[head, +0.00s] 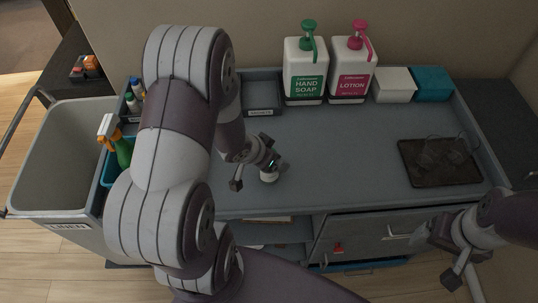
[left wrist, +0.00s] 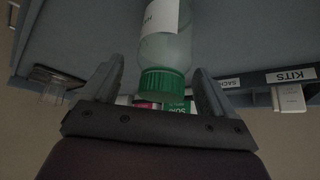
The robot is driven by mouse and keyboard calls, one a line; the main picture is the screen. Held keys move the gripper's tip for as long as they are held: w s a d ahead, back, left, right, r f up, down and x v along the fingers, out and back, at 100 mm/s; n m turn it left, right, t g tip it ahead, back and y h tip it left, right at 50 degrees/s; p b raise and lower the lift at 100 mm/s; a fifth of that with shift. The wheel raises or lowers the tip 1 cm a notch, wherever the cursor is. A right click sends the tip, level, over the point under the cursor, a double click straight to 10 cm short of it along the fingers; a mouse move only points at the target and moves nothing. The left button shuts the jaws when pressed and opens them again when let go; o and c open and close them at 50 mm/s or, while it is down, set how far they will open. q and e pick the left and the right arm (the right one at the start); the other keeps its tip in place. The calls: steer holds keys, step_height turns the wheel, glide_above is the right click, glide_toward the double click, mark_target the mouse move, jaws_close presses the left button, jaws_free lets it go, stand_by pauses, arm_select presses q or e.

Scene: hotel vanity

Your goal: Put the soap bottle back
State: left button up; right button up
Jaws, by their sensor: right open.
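The soap bottle is small and pale, with a green cap (left wrist: 163,83). In the left wrist view it sits between the fingers of my left gripper (left wrist: 155,95), with a gap showing beside the cap. In the head view my left gripper (head: 257,170) is over the middle of the cart top, and the white lower part of the bottle (head: 268,176) shows under it, on or just above the surface. My left arm hides part of the cart. My right gripper (head: 441,260) is open and empty in front of the drawer side.
A hand soap dispenser (head: 305,81) and a lotion dispenser (head: 352,78) stand at the back, beside white (head: 394,85) and teal (head: 432,84) boxes. A dark tray (head: 412,178) with glasses is at right. A labelled compartment (head: 263,96) is at back left. The middle top is clear.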

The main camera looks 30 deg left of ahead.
arm_select(q)
steer(key=shift+a+r, duration=0.1)
steer(key=shift+r, duration=0.05)
steer(key=s+a+r+n+g+y+p, duration=0.15)
steer(key=s+r+p, duration=0.4)
steer(key=r, duration=0.65)
steer(key=s+d+r+n+g, duration=0.1)
steer(key=s+d+r+g, duration=0.1)
steer(key=s+d+g, duration=0.35)
step_height(320, 180, down, 7)
steer(key=w+d+t+b, duration=0.1)
steer(key=w+t+b, duration=0.1)
steer(key=b, duration=0.5)
steer(key=shift+d+r+b, duration=0.2)
steer(key=shift+d+b, duration=0.05)
steer(key=shift+b, duration=0.05)
